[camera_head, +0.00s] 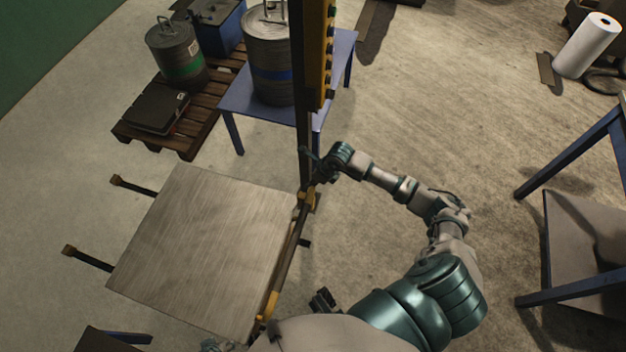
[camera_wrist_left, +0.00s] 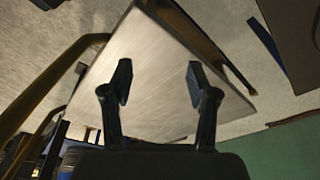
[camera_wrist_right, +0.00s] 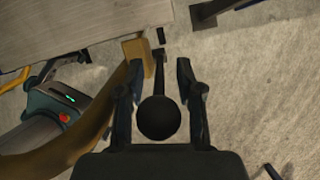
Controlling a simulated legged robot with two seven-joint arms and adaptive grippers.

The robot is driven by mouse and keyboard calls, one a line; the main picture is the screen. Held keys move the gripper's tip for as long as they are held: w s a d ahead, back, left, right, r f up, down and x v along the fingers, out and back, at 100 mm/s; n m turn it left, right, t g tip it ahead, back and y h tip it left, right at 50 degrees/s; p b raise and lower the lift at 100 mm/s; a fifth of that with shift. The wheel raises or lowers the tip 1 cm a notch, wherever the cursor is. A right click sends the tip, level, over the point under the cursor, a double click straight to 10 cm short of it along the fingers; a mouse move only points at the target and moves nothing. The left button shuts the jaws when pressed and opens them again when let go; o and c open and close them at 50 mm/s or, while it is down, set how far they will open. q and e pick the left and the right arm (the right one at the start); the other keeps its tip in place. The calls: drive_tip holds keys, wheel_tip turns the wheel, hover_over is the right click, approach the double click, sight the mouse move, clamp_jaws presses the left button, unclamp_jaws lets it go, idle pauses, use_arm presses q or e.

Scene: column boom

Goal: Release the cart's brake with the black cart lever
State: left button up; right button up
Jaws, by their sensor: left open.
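The cart has a flat grey wood-grained top (camera_head: 200,250); this top also shows in the left wrist view (camera_wrist_left: 160,70) and the right wrist view (camera_wrist_right: 70,22). The black cart lever (camera_wrist_right: 158,118), with a round ball knob, shows in the right wrist view. Its knob lies between the spread fingers of my right gripper (camera_wrist_right: 159,75), with gaps visible on both sides. In the head view my right gripper (camera_head: 314,165) is at the cart's far right corner, and I cannot make out the lever there. My left gripper (camera_wrist_left: 159,80) is open and empty, with the cart top behind its fingers.
A dark and yellow post (camera_head: 318,60) rises beyond the cart. Behind it a blue table (camera_head: 340,50) carries a metal drum (camera_head: 270,55). A wooden pallet (camera_head: 185,142) with containers is at the back left. A blue-legged table (camera_head: 575,155) stands right. Floor between is clear.

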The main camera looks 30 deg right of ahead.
drive_tip(key=shift+f, duration=0.15)
clamp_jaws()
use_arm(q)
drive_tip(key=shift+r, duration=0.2)
use_arm(e)
drive_tip(key=shift+w, duration=0.1)
